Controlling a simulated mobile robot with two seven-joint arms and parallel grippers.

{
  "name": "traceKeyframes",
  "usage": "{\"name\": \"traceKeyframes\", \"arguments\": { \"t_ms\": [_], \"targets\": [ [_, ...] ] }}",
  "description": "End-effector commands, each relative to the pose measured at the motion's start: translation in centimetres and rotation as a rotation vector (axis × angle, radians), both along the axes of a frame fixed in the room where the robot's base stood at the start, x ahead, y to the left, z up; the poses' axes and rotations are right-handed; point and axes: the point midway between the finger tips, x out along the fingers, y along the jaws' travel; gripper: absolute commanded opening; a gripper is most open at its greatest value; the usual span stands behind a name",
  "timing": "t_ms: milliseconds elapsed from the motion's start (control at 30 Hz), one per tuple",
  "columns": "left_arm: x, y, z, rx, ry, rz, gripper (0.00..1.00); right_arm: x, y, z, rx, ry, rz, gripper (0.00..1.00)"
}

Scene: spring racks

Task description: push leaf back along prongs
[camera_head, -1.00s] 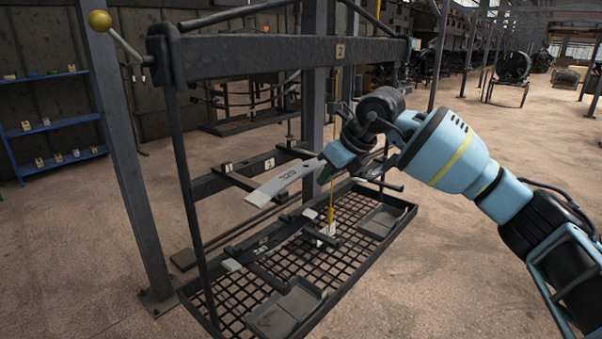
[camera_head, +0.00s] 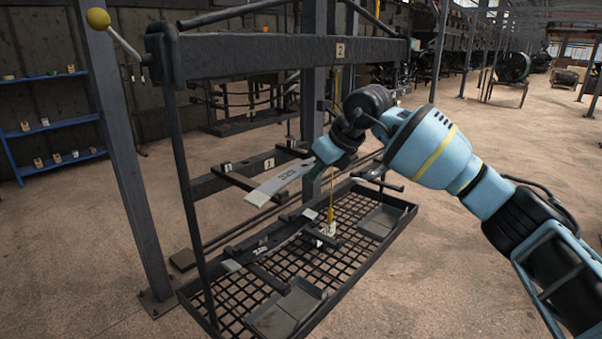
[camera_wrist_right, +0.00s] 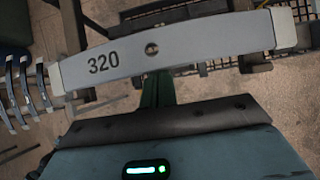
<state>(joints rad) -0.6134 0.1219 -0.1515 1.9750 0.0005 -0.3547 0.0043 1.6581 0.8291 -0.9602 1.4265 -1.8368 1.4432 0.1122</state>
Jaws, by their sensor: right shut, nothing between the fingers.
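The leaf (camera_head: 274,184) is a flat, pale grey, slightly bowed strip marked 320. It lies across the dark prongs (camera_head: 238,181) of the rack's middle level in the head view. In the right wrist view the leaf (camera_wrist_right: 200,50) spans the upper part, with a small hole near its middle. My right gripper (camera_head: 319,170) is at the leaf's near right side. Its green fingers (camera_wrist_right: 157,90) are shut and empty, with their tips close to the leaf's middle edge; I cannot tell whether they touch. My left gripper is not in view.
A dark rack frame (camera_head: 280,55) stands around the prongs, with a mesh tray (camera_head: 345,258) below holding flat pans. A yellow hanging tag line (camera_head: 331,195) drops beside my right gripper. A grey post (camera_head: 128,170) stands left. Open floor lies at the right.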

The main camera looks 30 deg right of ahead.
Motion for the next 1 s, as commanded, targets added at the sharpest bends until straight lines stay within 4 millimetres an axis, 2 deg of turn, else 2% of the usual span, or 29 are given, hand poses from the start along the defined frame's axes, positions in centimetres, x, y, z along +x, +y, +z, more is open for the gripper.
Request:
{"name": "traceKeyframes", "arguments": {
  "t_ms": [1000],
  "targets": [
    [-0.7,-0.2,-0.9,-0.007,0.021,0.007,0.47,3.3,1.4,0.1,0.002,-0.003,0.001,0.0]
  ]
}}
